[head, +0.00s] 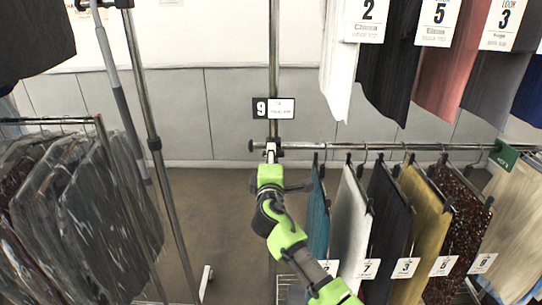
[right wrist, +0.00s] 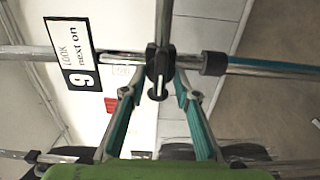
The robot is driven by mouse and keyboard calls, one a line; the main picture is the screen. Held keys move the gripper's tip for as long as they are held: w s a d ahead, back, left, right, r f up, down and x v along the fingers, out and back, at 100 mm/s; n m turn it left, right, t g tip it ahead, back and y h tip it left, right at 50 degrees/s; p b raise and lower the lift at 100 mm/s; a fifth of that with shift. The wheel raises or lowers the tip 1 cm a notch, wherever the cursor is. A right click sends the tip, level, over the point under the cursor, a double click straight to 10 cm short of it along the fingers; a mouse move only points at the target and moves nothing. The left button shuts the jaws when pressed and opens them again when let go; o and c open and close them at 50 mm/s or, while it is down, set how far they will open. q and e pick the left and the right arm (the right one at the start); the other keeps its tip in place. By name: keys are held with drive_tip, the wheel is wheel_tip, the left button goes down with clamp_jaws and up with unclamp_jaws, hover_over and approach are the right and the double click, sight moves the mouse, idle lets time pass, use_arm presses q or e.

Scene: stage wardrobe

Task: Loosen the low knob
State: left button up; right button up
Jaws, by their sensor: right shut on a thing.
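The low knob (right wrist: 158,88) is a small dark knob with a pale bar, on a black clamp where a chrome rail meets an upright post. In the head view the clamp (head: 273,143) sits just below the number 9 sign (head: 273,108). My right gripper (head: 271,153) reaches up to it from below. In the right wrist view its two teal-padded fingers (right wrist: 160,76) converge on the knob from both sides and are shut on it. The fingertips partly hide behind the knob and clamp. My left gripper is not in view.
Several garments (head: 345,225) with numbered tags hang from the low rail (head: 400,146) right of my arm. More garments (head: 390,60) hang above. A rack of plastic-covered garments (head: 75,220) stands at the left. The floor (head: 215,210) between is mostly open.

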drive_tip(key=shift+r, duration=0.1)
idle(0.4)
drive_tip(key=o, duration=1.1)
drive_tip(key=shift+c, duration=0.2)
drive_tip(key=shift+w, duration=0.1)
drive_tip(key=s, duration=1.2)
